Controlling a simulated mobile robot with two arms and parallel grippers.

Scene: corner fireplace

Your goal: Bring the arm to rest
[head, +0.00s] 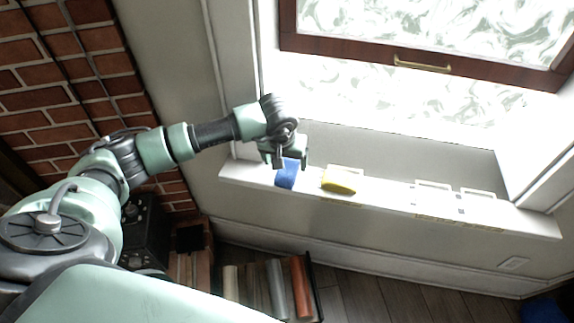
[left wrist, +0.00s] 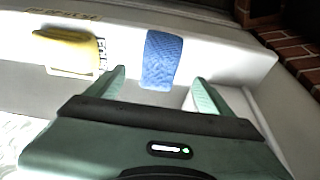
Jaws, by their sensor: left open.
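My left arm reaches in from the left in the head view. Its gripper (head: 290,161) is above the left end of the white window sill (head: 390,197). In the left wrist view the two fingers of this gripper (left wrist: 160,85) are spread apart with nothing held between them. A blue textured object (head: 286,173) lies on the sill just by the fingertips; in the left wrist view this blue object (left wrist: 161,60) shows beyond the gap between the fingers. I cannot tell whether the fingers touch it. My right gripper is in neither view.
A yellow object (head: 339,181) lies on the sill to the right of the blue one. The window frame (head: 430,66) with a brass handle is above. A brick wall (head: 70,85) is at the left. A crate with several rolls (head: 277,287) stands on the floor below.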

